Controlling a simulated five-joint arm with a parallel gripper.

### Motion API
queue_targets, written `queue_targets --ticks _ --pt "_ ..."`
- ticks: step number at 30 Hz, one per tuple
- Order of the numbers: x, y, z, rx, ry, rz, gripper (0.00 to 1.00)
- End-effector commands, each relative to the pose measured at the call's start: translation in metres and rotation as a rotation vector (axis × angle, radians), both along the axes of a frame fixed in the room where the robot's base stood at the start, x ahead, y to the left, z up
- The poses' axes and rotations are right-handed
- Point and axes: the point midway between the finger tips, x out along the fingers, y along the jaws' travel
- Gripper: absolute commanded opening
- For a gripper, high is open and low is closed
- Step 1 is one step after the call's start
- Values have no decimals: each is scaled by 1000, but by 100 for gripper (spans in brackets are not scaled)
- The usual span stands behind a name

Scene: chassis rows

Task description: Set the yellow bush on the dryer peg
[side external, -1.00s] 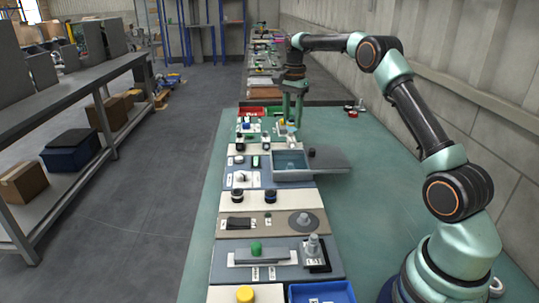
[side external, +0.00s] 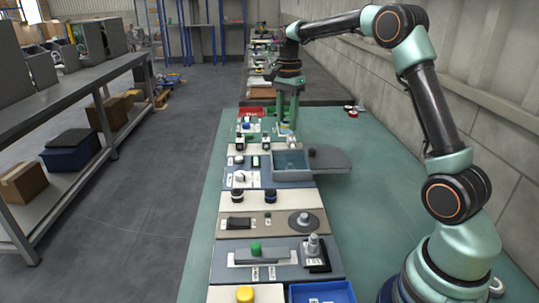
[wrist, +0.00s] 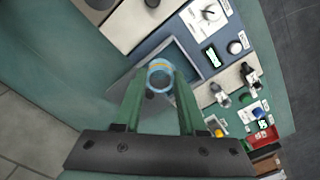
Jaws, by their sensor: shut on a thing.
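My gripper (wrist: 159,78) points down, its two green fingers shut on a small round ring (wrist: 160,74). The ring looks pale blue with a tan middle in the wrist view, so I cannot tell that it is the yellow bush. In the side view my gripper (side external: 286,125) is above the far boards, just behind the open blue-grey tub; the ring is too small to make out there. A small yellow piece (wrist: 218,132) lies on the far board, right of my fingers in the wrist view. I cannot tell which post is the dryer peg.
The open tub (side external: 274,165) has a grey lid plate with a dark knob (side external: 312,153) at its right. Nearer are two dark round parts, a grey disc (side external: 304,222), a green knob (side external: 256,247) and a blue bin (side external: 322,291). A red bin (side external: 255,111) stands behind.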

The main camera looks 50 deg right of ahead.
Motion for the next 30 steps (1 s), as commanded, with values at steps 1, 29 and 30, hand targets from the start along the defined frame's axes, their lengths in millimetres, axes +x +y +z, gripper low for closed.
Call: queue_targets --ticks 1,29,30 --pt "-7 9 -3 0 0 2 0" --pt "-144 102 -84 0 0 -1 0" --pt "-144 102 -85 0 0 -1 0"
